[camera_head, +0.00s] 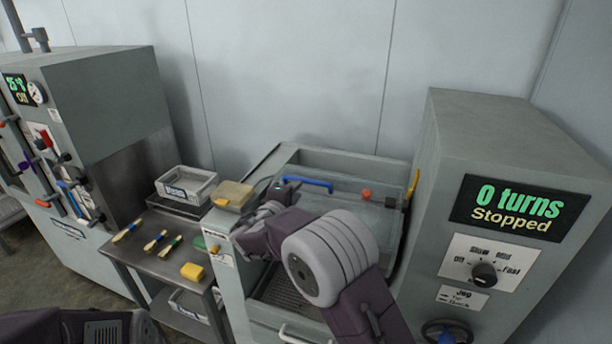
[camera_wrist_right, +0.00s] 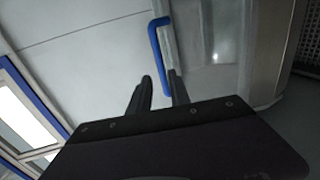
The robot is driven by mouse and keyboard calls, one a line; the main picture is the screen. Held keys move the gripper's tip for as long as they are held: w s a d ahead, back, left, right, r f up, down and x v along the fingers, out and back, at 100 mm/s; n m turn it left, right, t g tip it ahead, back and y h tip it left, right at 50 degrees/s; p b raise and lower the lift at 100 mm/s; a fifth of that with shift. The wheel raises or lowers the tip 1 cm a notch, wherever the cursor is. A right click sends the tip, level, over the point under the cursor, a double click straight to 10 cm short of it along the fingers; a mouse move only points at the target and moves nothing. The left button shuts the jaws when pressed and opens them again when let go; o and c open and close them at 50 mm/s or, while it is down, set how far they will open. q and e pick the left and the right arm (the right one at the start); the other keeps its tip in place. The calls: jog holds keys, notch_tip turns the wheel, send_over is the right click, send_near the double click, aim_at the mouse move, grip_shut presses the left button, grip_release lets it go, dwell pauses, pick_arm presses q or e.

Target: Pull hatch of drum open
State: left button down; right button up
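The drum machine (camera_head: 291,152) is a grey housing in the middle of the head view. A blue bar handle (camera_head: 312,185) sits at its upper part, on what looks like the hatch. The handle also shows upright in the right wrist view (camera_wrist_right: 155,45). My right gripper (camera_head: 284,190) is at the handle's left end in the head view. In the wrist view its two dark fingers (camera_wrist_right: 160,78) are apart, with the handle's lower end between or just beyond their tips; contact cannot be told. My right arm hides much of the drum front. My left gripper is not in view.
A steel side table (camera_head: 150,262) at the left holds brushes, a white tray (camera_head: 187,186) and yellow and green blocks. A control cabinet (camera_head: 520,140) reading "0 turns Stopped" stands close at the right. A yellow lever (camera_head: 412,186) is at the drum's right edge.

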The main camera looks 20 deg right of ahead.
aim_at(306, 182)
jog(key=p+x, duration=0.4)
jog(key=x, duration=0.5)
jog(key=shift+d, duration=0.25)
grip_shut()
jog(key=shift+f, duration=0.1)
dwell(0.9)
